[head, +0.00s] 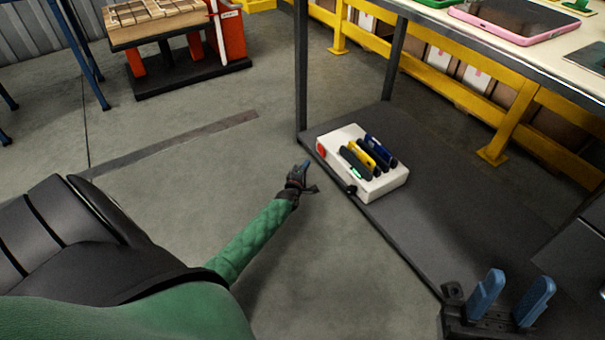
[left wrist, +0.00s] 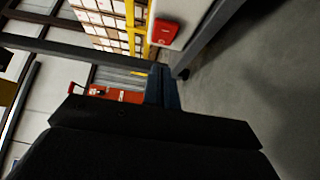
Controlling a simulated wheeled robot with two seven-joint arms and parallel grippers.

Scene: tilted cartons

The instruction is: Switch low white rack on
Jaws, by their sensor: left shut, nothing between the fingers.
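The low white rack (head: 388,186) lies on the dark lower shelf and holds several dark, yellow and blue items. A small green light shows on one of the dark items. A red switch (head: 321,149) sits on the rack's left end; it also shows in the left wrist view (left wrist: 164,32). My left gripper (head: 306,166) is shut and empty, just left of the shelf edge and apart from the switch. Its blue fingertips (left wrist: 162,72) point up the left wrist view, below the switch. My right gripper (head: 512,296) is open and empty at the lower right.
The dark lower shelf (head: 440,215) has free room right of the rack. A table leg (head: 301,65) rises near the rack's left end. The tabletop (head: 530,55) overhangs at upper right with a pink-framed tablet (head: 515,17). Yellow rails (head: 510,115) stand behind.

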